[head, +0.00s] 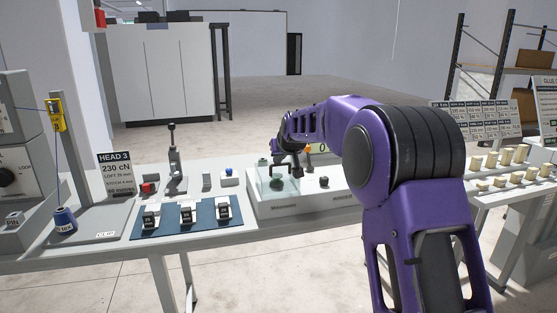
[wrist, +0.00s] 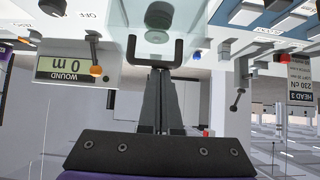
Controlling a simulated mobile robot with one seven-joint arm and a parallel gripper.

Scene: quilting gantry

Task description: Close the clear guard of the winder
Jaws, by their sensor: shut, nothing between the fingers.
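The winder (head: 310,200) is a white box unit on the bench, right of the blue mat. Its clear guard (head: 265,182) is a see-through cover around a dark bobbin; I cannot tell its exact angle. The guard (wrist: 130,12) also shows at the top of the wrist view, with a black U-shaped handle (wrist: 155,62) at its edge. My gripper (wrist: 161,74) is shut and empty, with its fingertips right at the handle; whether they touch is unclear. In the head view my arm reaches over the winder and hides part of it.
The winder's display (wrist: 68,67) reads 0 m, with an orange knob (wrist: 96,71) beside it. A blue mat (head: 170,222) with several black-and-white clips lies to the left.

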